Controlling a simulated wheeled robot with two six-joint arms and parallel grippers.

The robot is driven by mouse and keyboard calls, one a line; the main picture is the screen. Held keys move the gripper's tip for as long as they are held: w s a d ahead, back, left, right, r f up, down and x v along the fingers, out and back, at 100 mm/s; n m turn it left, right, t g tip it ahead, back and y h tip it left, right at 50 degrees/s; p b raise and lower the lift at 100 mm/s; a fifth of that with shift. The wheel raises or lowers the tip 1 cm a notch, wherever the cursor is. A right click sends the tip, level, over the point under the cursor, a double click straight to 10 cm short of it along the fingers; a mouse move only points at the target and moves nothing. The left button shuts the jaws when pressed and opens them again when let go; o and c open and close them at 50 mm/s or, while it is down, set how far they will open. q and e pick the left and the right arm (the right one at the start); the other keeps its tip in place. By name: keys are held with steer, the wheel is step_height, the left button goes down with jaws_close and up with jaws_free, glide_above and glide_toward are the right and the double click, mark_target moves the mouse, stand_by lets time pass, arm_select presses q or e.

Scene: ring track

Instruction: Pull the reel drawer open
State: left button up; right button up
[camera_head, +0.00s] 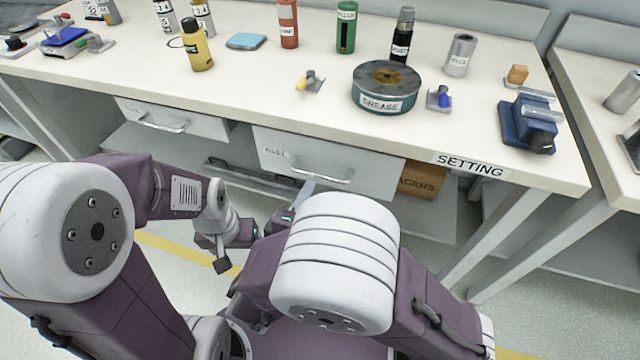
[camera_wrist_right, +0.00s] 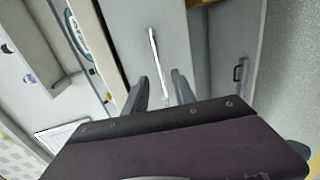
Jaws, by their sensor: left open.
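A white drawer front (camera_head: 370,170) with a bar handle (camera_head: 322,178) is under the middle of the workbench; its small label is hard to read. It looks shut. A second drawer (camera_head: 205,127) with a handle is to its left. My right gripper (camera_head: 306,190) is close to the middle drawer's handle, partly hidden by my own arm. In the right wrist view its two fingers (camera_wrist_right: 161,88) are apart, with the handle (camera_wrist_right: 155,55) in line between them; contact cannot be told. My left gripper (camera_head: 224,258) is open and empty, low in front of the bench.
The workbench top (camera_head: 270,75) holds bottles, a grease tin (camera_head: 386,90) and a blue vise (camera_head: 528,122). A cardboard box (camera_head: 423,180) is on the shelf below, right of the middle drawer. A second bench (camera_head: 590,80) stands at the right. Floor in front is clear.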

mark_target(320, 175)
steer(key=b+x, duration=0.2)
steer(key=x, duration=0.6)
steer(key=shift+w+d, duration=0.2)
steer(key=shift+w, duration=0.05)
jaws_close()
steer(key=shift+f, duration=0.1)
stand_by(0.9)
